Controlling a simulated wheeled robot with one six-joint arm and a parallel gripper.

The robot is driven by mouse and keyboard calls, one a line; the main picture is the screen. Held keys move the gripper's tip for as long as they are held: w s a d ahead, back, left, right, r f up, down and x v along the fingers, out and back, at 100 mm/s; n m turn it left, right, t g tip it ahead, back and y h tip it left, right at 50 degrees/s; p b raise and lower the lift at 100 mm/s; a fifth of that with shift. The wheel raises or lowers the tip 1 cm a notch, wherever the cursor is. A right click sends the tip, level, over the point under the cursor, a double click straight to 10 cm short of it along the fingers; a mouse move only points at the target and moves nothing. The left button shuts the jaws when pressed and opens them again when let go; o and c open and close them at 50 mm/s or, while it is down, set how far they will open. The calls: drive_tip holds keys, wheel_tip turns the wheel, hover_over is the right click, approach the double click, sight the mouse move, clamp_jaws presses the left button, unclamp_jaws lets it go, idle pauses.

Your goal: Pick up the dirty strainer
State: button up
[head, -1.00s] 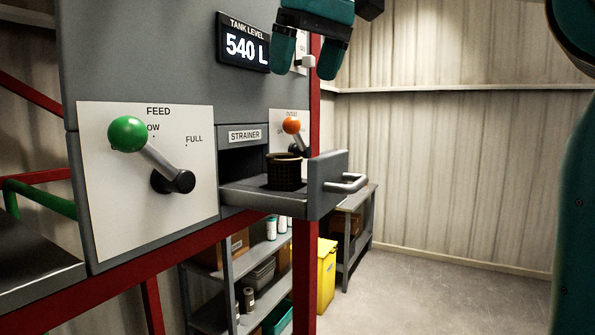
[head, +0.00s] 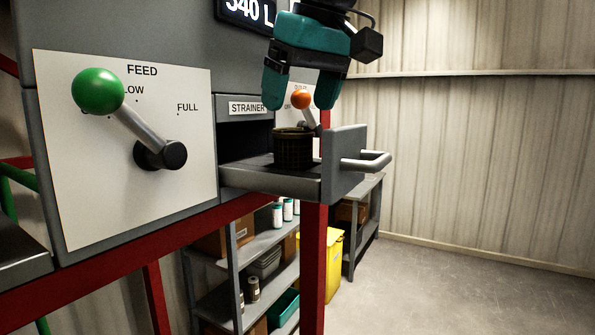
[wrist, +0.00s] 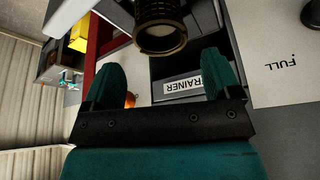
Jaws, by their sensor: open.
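The dirty strainer (head: 293,149), a dark mesh basket with a round rim, stands upright in the pulled-out strainer drawer (head: 343,165). My gripper (head: 299,104) is open and points down, with its teal fingertips just above the strainer's rim and apart from it. In the wrist view the strainer (wrist: 160,28) shows at the top, ahead of the spread fingers (wrist: 163,75), with nothing between them. Its inside looks brownish.
The feed lever with its green knob (head: 98,91) is at the left. The outlet lever's orange knob (head: 301,99) is close behind my fingers. The drawer's front handle (head: 372,163) sticks out to the right. Floor at the right is clear.

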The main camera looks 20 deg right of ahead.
sight(294, 143)
drive_tip(key=shift+b+x, duration=0.55)
drive_tip(key=shift+x, duration=0.45)
drive_tip(key=f+b, duration=0.5)
drive_tip(key=shift+w, duration=0.25)
drive_tip(key=shift+w+f, duration=0.15)
drive_tip(key=shift+w, duration=0.05)
drive_tip(key=shift+a, duration=0.3)
drive_tip(key=shift+d, duration=0.15)
drive_tip(key=c, duration=1)
wheel_tip(294, 143, up, 10)
drive_tip(key=p, duration=0.9)
drive_tip(key=shift+c, duration=0.2)
